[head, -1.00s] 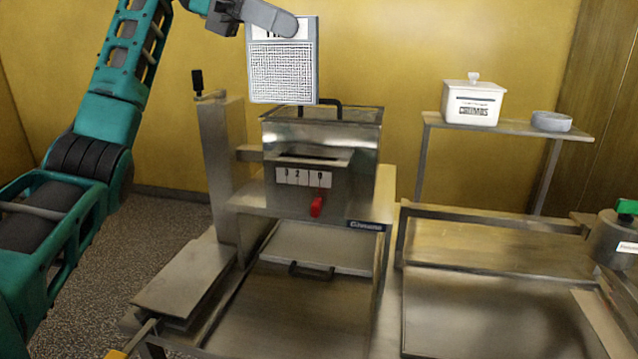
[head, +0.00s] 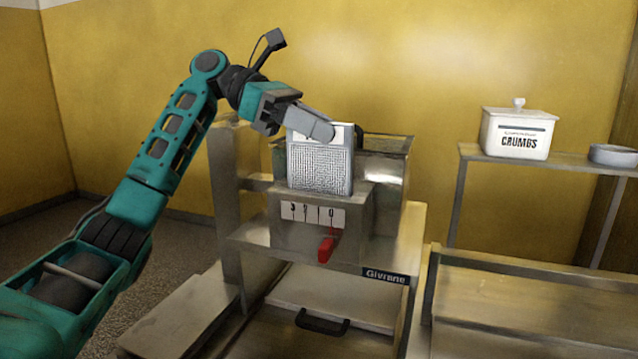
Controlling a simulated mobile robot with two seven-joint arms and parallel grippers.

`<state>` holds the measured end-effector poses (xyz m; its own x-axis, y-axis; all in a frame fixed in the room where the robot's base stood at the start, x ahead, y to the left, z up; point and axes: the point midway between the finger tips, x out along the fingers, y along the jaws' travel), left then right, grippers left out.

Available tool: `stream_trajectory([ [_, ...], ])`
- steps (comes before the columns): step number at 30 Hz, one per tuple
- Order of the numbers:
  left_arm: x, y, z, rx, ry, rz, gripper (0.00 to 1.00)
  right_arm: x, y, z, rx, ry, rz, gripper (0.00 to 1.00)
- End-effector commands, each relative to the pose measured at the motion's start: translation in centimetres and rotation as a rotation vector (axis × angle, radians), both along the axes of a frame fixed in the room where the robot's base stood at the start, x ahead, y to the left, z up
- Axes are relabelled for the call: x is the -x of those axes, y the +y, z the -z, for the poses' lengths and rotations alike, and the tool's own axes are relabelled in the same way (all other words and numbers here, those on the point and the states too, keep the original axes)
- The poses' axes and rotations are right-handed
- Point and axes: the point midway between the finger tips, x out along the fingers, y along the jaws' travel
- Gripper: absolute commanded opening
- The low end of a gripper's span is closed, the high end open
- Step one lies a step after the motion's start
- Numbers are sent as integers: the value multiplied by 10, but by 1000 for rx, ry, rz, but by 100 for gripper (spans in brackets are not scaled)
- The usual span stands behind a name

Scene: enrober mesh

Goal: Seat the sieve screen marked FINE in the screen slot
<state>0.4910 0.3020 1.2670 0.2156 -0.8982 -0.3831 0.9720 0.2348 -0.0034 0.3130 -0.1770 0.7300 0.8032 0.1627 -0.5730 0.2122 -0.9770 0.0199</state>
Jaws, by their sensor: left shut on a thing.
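The sieve screen (head: 320,168), a light grey framed plate with a dark mesh pattern, is upright at the front of the steel hopper unit. My left gripper (head: 318,127) is shut on its top edge, and a finger covers most of its white label, so I cannot read the marking. The screen's lower edge is at the top of the front housing (head: 290,235), where the screen slot lies. The screen hides the slot, and I cannot tell how far, if at all, it is inside. My right gripper is not in view.
A numbered strip (head: 312,214) and a red lever (head: 326,250) are on the housing front. A steel post (head: 232,190) stands left of it. A crumbs box (head: 518,132) and a grey dish (head: 613,155) sit on a shelf at right. A black-handled tray (head: 322,322) is below.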

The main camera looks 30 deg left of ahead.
Motion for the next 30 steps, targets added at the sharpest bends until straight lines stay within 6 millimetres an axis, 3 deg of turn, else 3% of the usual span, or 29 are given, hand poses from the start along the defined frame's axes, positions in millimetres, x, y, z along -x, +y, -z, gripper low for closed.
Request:
stream_trajectory([
  [3, 0, 0, 22, 1, 2, 0, 0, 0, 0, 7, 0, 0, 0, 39],
  [10, 0, 0, 37, 1, -1, -1, 0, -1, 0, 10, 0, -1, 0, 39],
  [16, 0, 0, 65, 0, 1, 0, 0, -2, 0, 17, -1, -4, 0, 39],
  [27, 0, 0, 68, 1, -1, -1, 0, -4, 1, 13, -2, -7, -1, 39],
  [28, 0, 0, 69, 1, -2, -1, 20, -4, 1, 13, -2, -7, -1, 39],
  [30, 0, 0, 68, 1, -2, -1, 27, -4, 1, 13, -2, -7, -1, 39],
])
